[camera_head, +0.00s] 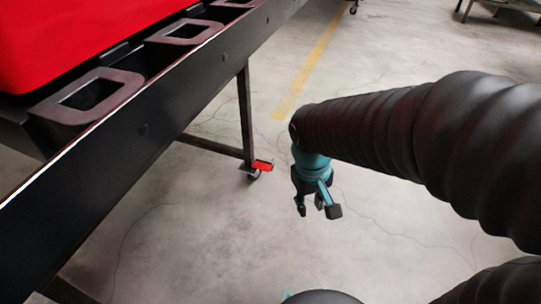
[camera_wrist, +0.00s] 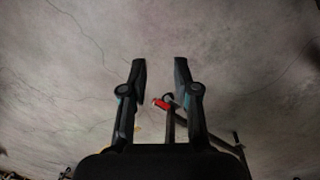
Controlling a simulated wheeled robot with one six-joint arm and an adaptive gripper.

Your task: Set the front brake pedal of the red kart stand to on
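The red kart stand (camera_head: 150,140) has a dark frame and fills the left of the head view, with a red kart body (camera_head: 80,35) on top. A small red brake pedal (camera_head: 263,165) sits low at the foot of its leg, by a caster (camera_head: 254,176). Whether the pedal is up or down is too small to tell. My gripper (camera_head: 318,207) is to the right of the pedal in the head view, apart from it. In the wrist view my gripper (camera_wrist: 160,68) is open and empty. The red pedal (camera_wrist: 160,103) shows beyond it, between the fingers.
The stand's leg (camera_head: 245,112) and low crossbar (camera_head: 210,146) are beside the pedal. The concrete floor (camera_head: 400,245) around my gripper is clear. A yellow line (camera_head: 305,72) runs along the floor, and another stand (camera_head: 500,5) is at the top right.

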